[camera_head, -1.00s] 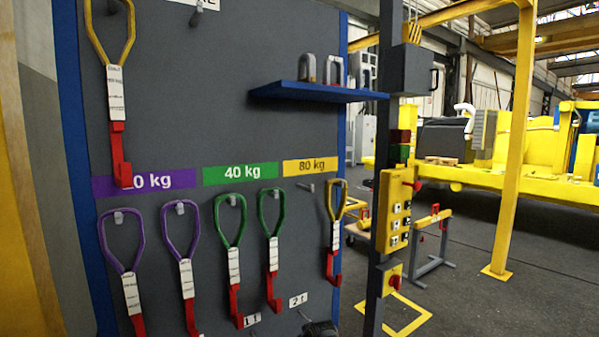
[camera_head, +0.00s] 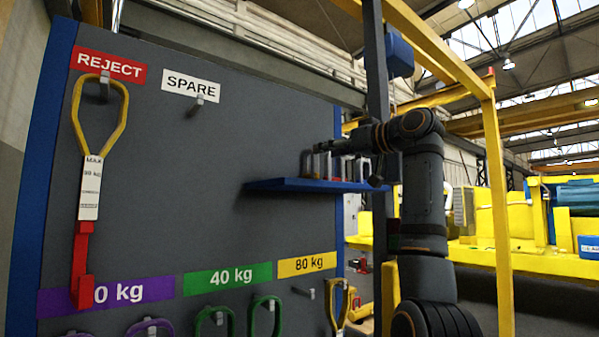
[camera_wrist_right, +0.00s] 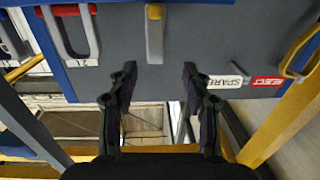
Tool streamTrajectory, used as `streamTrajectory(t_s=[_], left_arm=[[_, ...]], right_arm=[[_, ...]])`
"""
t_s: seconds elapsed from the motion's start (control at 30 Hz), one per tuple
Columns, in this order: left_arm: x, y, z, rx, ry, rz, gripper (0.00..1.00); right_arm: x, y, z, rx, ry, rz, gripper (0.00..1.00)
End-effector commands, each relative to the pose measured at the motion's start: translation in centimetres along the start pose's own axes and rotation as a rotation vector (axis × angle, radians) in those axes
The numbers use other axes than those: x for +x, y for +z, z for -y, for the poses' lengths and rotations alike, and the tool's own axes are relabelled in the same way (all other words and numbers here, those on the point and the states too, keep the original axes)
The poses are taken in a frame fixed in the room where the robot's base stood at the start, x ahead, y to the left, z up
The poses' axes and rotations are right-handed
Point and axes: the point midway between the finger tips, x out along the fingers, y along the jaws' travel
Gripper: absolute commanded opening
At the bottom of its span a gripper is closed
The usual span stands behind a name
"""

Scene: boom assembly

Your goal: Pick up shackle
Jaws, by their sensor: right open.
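Several shackles stand on the blue wall shelf (camera_head: 290,186) in the head view. One grey shackle (camera_head: 306,164) is at the left end, and others are partly hidden behind my right gripper and arm. In the head view my right gripper (camera_head: 328,146) is close above the shelf. My left gripper is out of view.
A dark board carries REJECT (camera_head: 109,66) and SPARE (camera_head: 191,86) labels. A yellow sling with a red hook (camera_head: 83,240) hangs under REJECT. Several slings hang below the coloured weight labels. A dark post (camera_head: 376,60) stands right of the shelf.

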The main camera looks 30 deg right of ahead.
Motion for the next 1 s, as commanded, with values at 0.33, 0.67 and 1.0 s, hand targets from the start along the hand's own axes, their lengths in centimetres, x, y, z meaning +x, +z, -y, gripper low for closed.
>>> streamTrajectory(t_s=[0.33,0.67,1.0], left_arm=[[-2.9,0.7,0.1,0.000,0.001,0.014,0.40],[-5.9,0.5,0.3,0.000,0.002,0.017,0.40],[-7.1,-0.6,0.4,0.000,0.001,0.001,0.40]], right_arm=[[5.0,-0.3,-0.1,0.000,0.000,0.001,0.49],[7.9,-1.0,-0.6,0.001,0.001,0.004,0.49],[10.6,-0.3,-0.7,0.001,0.002,0.000,0.49]])
